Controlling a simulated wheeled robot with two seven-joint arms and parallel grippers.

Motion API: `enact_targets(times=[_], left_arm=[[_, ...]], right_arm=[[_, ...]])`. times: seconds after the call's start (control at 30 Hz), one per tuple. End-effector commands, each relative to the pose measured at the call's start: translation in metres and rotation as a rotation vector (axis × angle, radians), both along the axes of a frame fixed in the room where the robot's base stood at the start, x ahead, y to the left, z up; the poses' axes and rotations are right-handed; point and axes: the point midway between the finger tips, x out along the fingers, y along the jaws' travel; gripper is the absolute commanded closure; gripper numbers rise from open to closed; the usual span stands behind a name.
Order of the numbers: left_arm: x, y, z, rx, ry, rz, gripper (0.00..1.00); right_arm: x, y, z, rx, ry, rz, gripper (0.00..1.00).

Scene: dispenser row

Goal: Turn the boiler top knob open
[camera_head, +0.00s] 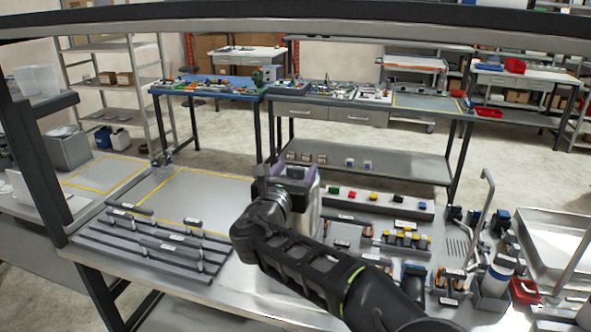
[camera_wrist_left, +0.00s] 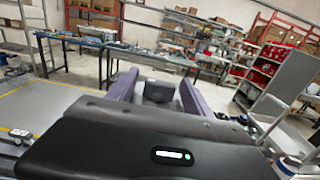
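My left gripper (camera_head: 287,174) is over the worktable in the head view, with the dark forearm reaching up from the lower right. In the left wrist view its two purple fingers (camera_wrist_left: 158,92) stand apart, with a dark grey block between them (camera_wrist_left: 158,88). Visible gaps separate the block from the fingers; I cannot tell whether this is the knob. A pale upright body (camera_head: 313,212), perhaps the boiler, shows just beside and behind the gripper. The gripper and wrist hide most of it, and no top knob can be made out clearly. My right gripper is not in view.
A slatted rack (camera_head: 150,240) stands on the left of the worktable. A strip of coloured buttons (camera_head: 375,199) and small dispensers (camera_head: 405,240) lie to the right. A tall bent pipe (camera_head: 484,215) and a metal tray (camera_head: 555,235) are further right. A yellow-outlined area (camera_head: 195,195) is clear.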

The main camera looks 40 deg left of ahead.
Motion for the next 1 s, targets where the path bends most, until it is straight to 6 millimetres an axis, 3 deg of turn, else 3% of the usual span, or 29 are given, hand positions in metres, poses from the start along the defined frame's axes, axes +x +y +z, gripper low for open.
enact_targets(times=[0.7, 1.0], left_arm=[[-0.0002, -0.0003, 0.0000, 0.000, 0.000, 0.000, 1.00], [0.0000, -0.0009, 0.0000, 0.002, 0.001, 0.017, 1.00]], right_arm=[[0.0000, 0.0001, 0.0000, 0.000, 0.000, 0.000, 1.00], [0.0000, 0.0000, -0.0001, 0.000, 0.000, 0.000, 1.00]])
